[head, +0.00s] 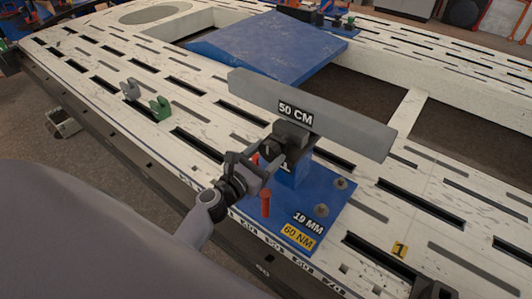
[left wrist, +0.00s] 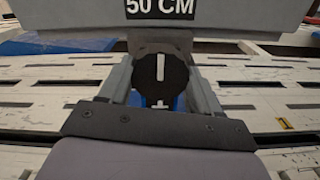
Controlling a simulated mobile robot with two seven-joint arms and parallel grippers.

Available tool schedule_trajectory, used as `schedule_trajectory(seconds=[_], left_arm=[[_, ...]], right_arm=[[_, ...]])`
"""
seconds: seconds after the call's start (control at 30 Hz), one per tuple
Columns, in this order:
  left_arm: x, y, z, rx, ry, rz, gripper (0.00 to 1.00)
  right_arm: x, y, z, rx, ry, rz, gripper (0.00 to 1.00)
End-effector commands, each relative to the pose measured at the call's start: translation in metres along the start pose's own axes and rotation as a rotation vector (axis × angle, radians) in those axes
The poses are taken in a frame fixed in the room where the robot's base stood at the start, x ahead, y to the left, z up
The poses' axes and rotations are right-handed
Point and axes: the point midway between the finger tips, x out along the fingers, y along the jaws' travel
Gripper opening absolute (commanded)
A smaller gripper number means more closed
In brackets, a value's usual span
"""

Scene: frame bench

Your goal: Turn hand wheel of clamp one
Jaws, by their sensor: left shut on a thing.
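Clamp one stands on a blue base plate (head: 325,205) and has a long grey beam (head: 345,122) marked 50 CM across its top. Its hand wheel (left wrist: 163,78) is a dark, many-sided knob below the beam in the left wrist view. A white mark on the wheel's face stands upright. My left gripper (head: 272,157) comes in from the lower left and is shut on the hand wheel. In the left wrist view its two grey fingers (left wrist: 161,85) lie along either side of the wheel. My right gripper is not in view.
A red pin (head: 265,203) stands on the base plate close to my gripper, with bolts at its right side. A yellow tag (head: 399,250) marked 1 lies on the slotted white bench (head: 60,62). A blue ramp (head: 265,45) lies behind.

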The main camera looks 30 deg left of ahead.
Motion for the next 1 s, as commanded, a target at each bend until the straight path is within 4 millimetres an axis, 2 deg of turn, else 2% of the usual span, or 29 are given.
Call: schedule_trajectory(seconds=[0.57, 0.6, 0.67, 0.7, 1.0], left_arm=[[-0.0006, -0.0001, -0.0015, -0.041, 0.003, 0.001, 0.33], [-0.0006, -0.0001, -0.0015, -0.041, 0.003, 0.001, 0.66], [-0.0006, -0.0001, -0.0014, -0.04, 0.002, 0.001, 0.86], [-0.0005, -0.0001, -0.0013, -0.039, 0.002, 0.001, 0.89], [-0.0017, -0.0001, -0.0007, -0.036, 0.001, 0.0, 0.89]], right_arm=[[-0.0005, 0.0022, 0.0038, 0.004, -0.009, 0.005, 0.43], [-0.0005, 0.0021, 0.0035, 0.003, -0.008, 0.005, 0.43], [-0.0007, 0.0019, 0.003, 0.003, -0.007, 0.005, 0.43], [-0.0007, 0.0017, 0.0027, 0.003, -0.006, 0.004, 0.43], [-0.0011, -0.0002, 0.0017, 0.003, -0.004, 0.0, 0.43]])
